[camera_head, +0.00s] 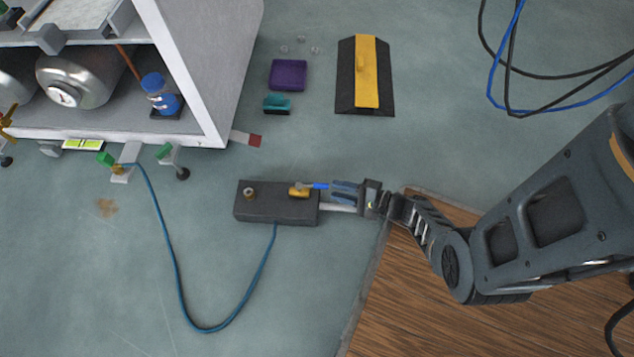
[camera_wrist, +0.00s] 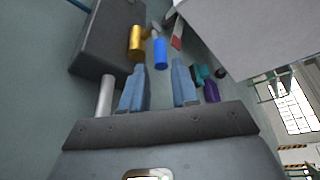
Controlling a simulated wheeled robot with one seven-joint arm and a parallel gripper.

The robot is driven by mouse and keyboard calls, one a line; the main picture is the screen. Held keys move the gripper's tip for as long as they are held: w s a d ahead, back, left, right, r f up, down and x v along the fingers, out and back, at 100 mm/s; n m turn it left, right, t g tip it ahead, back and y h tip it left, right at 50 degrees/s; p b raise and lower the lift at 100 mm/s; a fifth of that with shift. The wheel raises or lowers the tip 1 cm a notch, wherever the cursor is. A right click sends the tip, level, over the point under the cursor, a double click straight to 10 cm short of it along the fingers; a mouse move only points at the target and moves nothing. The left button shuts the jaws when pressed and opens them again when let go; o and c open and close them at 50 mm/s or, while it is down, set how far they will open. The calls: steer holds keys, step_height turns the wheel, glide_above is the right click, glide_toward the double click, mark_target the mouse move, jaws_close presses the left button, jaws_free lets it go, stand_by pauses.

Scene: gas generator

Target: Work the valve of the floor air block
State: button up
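The floor air block (camera_head: 270,213) is a dark box lying on the floor in the middle of the head view. It also shows at the upper left of the wrist view (camera_wrist: 95,45). Its valve has a brass body (camera_head: 299,192) and a blue handle (camera_head: 320,186) pointing right, toward my gripper. In the wrist view the blue handle (camera_wrist: 160,53) lies just ahead of and between my fingertips. My gripper (camera_head: 342,191) is open, its two blue-grey fingers apart at the block's right end. I cannot tell whether a finger touches the handle.
A blue hose (camera_head: 172,255) runs from the block to fittings under the white cart (camera_head: 200,70). A metal rod (camera_head: 338,208) sticks out from the block's right end, beside a finger. A purple box (camera_head: 288,75), a teal item (camera_head: 277,103) and a yellow-black ramp (camera_head: 366,75) lie behind.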

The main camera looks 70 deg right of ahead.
mark_target(316, 184)
steer(key=shift+w+a+f, duration=0.1)
steer(key=shift+w, duration=0.55)
steer(key=b+x, duration=0.1)
steer(key=x, duration=0.5)
steer(key=shift+w, duration=0.35)
jaws_close()
